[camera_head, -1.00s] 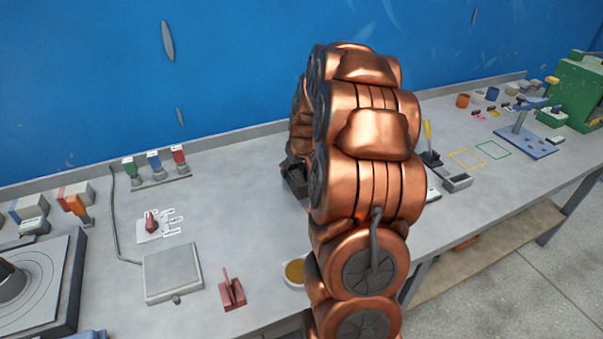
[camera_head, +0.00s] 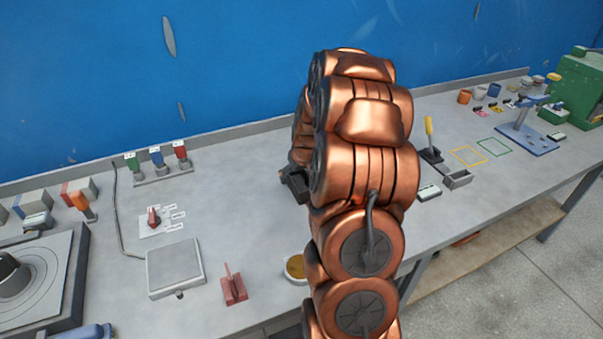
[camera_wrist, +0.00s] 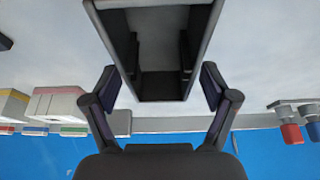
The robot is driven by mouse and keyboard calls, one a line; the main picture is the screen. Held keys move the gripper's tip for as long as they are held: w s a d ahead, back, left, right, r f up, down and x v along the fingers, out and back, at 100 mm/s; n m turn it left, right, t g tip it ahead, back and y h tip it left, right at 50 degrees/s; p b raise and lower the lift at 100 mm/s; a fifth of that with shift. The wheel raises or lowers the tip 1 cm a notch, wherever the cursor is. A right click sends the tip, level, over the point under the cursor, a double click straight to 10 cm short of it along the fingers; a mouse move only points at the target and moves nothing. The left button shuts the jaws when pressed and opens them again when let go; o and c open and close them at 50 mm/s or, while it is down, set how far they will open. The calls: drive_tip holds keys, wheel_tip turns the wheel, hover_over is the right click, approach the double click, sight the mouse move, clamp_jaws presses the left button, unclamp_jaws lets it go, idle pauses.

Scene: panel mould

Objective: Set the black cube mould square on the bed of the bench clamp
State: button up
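In the wrist view a dark, open box-shaped thing with a grey rim (camera_wrist: 186,95), which looks like the black cube mould, lies at the upper middle. My gripper (camera_wrist: 160,78) is open, with one finger on each side of it; a gap shows between each finger and the walls. In the head view only a dark part of my gripper (camera_head: 295,184) shows left of my copper arm, and the arm hides the mould. A blue-based device with a post (camera_head: 527,142) at the far right may be the bench clamp; its bed is not clear.
On the bench (camera_head: 225,195) are a flat grey scale-like plate (camera_head: 174,268), a red block (camera_head: 233,287) and a round yellow dish (camera_head: 295,268) near the front. Yellow (camera_head: 468,156) and green (camera_head: 493,147) outlines mark bare bench at right. A blue wall (camera_head: 230,60) stands behind.

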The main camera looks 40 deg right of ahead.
drive_tip(key=shift+r, duration=0.25)
